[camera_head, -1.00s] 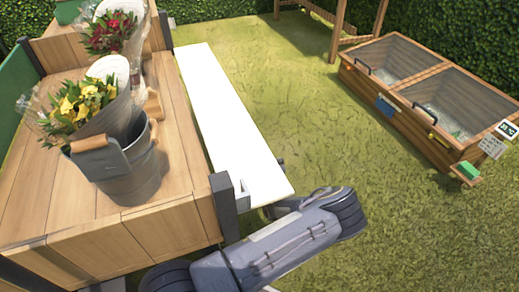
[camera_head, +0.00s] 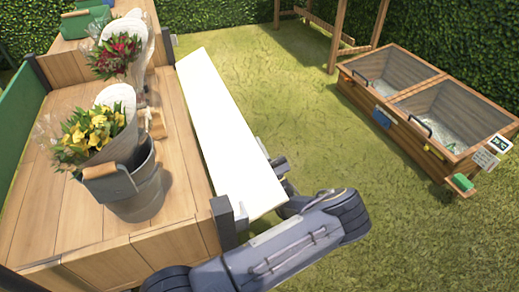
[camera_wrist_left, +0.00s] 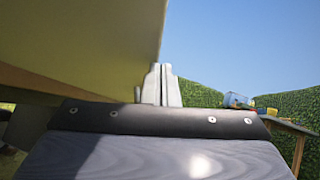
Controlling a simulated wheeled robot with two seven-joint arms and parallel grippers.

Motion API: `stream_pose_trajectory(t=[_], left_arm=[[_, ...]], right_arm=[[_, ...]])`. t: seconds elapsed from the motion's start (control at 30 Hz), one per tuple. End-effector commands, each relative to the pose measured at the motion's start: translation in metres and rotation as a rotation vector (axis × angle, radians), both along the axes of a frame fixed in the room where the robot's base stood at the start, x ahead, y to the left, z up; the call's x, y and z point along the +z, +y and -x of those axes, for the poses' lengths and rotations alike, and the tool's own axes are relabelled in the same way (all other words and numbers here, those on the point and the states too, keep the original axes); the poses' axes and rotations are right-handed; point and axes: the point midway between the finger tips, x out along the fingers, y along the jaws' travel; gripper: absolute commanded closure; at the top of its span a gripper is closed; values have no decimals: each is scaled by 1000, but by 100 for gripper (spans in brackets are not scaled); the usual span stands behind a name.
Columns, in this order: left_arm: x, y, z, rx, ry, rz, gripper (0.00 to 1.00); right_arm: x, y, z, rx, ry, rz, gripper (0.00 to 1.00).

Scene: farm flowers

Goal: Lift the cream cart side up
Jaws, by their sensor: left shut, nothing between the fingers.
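The cream cart side (camera_head: 222,125) is a long pale panel along the right side of the wooden cart (camera_head: 75,210), sloping outward from the deck. In the left wrist view a yellowish-cream panel face (camera_wrist_left: 85,45) fills the upper left, tilted, beside the fingers. My left gripper (camera_head: 279,165) is at the panel's outer edge towards its near end. In the left wrist view its fingers (camera_wrist_left: 160,84) are together and empty, close to the panel; I cannot tell whether they touch it. My right gripper is not in view.
A grey metal bucket (camera_head: 135,190) with a yellow bouquet (camera_head: 92,135) stands on the deck, and a red bouquet (camera_head: 115,57) stands behind. A dark corner post (camera_head: 223,222) is by the panel's near end. A wooden cold frame (camera_head: 420,140) stands right, across open grass.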

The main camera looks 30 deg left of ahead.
Motion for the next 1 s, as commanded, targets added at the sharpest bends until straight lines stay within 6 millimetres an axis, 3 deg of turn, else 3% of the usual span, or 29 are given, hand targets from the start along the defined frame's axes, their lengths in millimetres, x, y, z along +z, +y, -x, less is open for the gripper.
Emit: stream_pose_trajectory(t=[0.03, 0.13, 0.5, 1.0], left_arm=[[16, 0, 1, 2, -80, 61, 100], [32, 4, 4, 3, -226, 187, 100], [82, 22, 27, 9, -481, 405, 100], [125, 60, 70, 10, -820, 698, 100]], right_arm=[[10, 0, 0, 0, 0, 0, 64], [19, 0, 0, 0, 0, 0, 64], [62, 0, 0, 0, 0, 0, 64], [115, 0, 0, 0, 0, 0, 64]])
